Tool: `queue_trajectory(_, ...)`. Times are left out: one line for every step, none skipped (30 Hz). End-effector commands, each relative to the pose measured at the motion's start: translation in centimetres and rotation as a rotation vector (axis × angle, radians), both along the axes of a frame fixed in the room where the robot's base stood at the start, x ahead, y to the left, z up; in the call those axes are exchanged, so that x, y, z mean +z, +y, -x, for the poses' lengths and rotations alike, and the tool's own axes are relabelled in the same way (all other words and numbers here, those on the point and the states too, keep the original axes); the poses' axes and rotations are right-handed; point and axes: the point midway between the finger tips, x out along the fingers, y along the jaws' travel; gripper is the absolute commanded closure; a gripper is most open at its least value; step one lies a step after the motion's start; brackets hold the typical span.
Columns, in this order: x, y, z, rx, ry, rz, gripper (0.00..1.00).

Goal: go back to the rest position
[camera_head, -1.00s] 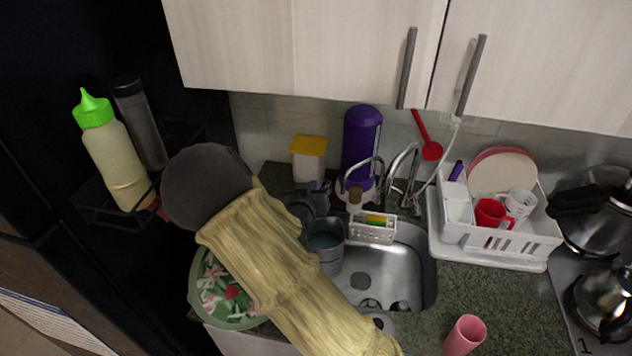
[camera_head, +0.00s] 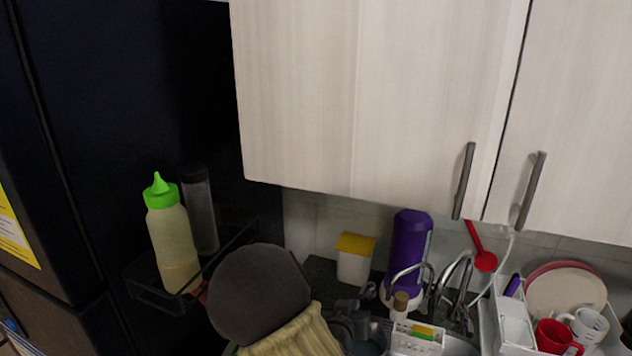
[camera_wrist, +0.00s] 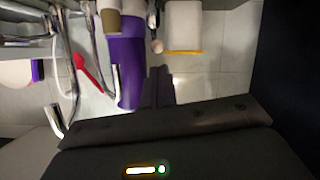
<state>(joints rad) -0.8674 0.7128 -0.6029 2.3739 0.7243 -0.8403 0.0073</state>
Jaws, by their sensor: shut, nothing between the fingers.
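My gripper (camera_wrist: 158,88) shows in the wrist view as two dark fingers close together with nothing between them. They point toward the tiled wall and the purple bottle (camera_wrist: 127,60). In the head view my arm rises from the bottom edge in a yellowish sleeve with a dark grey rounded end. It covers part of the counter left of the sink, and the fingers cannot be made out clearly there. A green-capped bottle (camera_head: 173,245) and a dark grey cylinder (camera_head: 200,210) stand upright on a black rack (camera_head: 150,297) at left, apart from my arm.
Pale wall cupboards (camera_head: 350,100) hang over the counter. A white container with a yellow lid (camera_head: 354,262), the faucet (camera_head: 455,280) and a white dish rack (camera_head: 490,325) stand along the wall. A dark tall panel (camera_head: 120,110) fills the left side.

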Motion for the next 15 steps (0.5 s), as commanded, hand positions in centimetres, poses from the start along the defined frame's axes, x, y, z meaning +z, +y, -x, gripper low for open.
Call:
queue_trajectory(-0.3,-0.6,0.3,-0.008,0.042,-0.037,1.00)
queue_trajectory(-0.7,-0.8,0.6,-0.006,0.076,-0.062,1.00)
queue_trajectory(-1.1,-1.0,1.1,-0.005,0.125,-0.100,1.00)
queue_trajectory(-1.5,-1.2,1.6,-0.003,0.164,-0.129,1.00)
queue_trajectory(-1.7,-1.3,2.1,0.002,0.205,-0.159,1.00)
queue_trajectory(-2.0,-1.5,2.8,0.010,0.258,-0.197,1.00)
queue_trajectory(-2.1,-1.5,3.4,0.018,0.298,-0.225,1.00)
queue_trajectory(-2.2,-1.5,4.0,0.028,0.335,-0.250,1.00)
queue_trajectory(-2.2,-1.6,4.9,0.041,0.384,-0.282,1.00)
queue_trajectory(-2.1,-1.6,5.5,0.053,0.418,-0.302,1.00)
queue_trajectory(-2.0,-1.6,6.2,0.064,0.452,-0.321,1.00)
queue_trajectory(-1.7,-1.7,7.2,0.080,0.496,-0.344,1.00)
queue_trajectory(-1.6,-1.7,8.0,0.094,0.529,-0.358,1.00)
queue_trajectory(-1.3,-1.8,8.7,0.107,0.560,-0.369,1.00)
queue_trajectory(-0.9,-1.9,9.8,0.125,0.600,-0.382,1.00)
